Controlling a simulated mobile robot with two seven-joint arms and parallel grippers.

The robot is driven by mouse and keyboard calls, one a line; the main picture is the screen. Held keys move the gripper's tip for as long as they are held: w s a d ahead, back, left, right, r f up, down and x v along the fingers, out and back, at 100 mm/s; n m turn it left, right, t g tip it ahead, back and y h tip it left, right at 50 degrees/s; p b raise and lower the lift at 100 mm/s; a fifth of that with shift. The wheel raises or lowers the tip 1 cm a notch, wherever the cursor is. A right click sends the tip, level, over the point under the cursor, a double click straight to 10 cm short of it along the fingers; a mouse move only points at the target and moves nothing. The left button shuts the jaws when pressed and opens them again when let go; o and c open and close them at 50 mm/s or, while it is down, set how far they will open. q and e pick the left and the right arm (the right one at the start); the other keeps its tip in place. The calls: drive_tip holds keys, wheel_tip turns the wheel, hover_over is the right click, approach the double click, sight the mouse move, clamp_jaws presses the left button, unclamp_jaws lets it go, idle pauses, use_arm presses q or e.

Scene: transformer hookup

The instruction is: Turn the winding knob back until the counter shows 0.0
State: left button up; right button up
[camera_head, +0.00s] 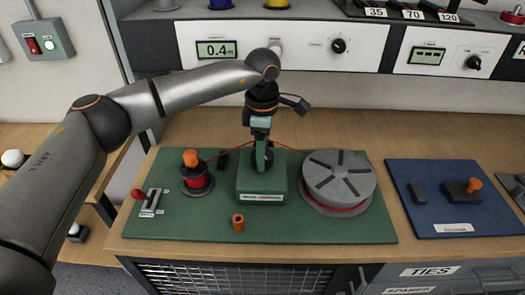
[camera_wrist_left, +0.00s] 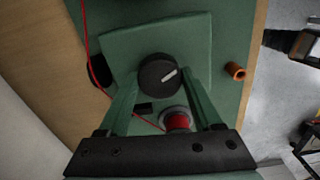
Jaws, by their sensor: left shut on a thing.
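The winding knob (camera_wrist_left: 158,74), black with a white pointer line, sits on the green box (camera_head: 262,186). In the wrist view the pointer slants up to the right. My left gripper (camera_head: 262,146) reaches down over the box, and its two green fingers are shut on the knob from both sides. In the head view the gripper largely hides the knob. The counter (camera_head: 217,50) on the shelf panel reads 0.4 m. A red wire runs from the red spool (camera_head: 197,181) past the box to the grey reel (camera_head: 339,180). My right gripper is not in view.
A red-handled lever (camera_head: 150,201) is at the mat's left. A blue mat (camera_head: 420,222) with dark parts lies to the right. The shelf panel overhangs behind.

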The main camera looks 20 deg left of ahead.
use_arm(q)
drive_tip(key=n, duration=0.4)
drive_tip(key=shift+n, duration=0.4)
idle(0.4)
drive_tip(key=o, duration=1.4)
drive_tip(key=shift+c, duration=0.2)
wheel_tip(320, 180, up, 13)
drive_tip(key=shift+f, duration=0.2)
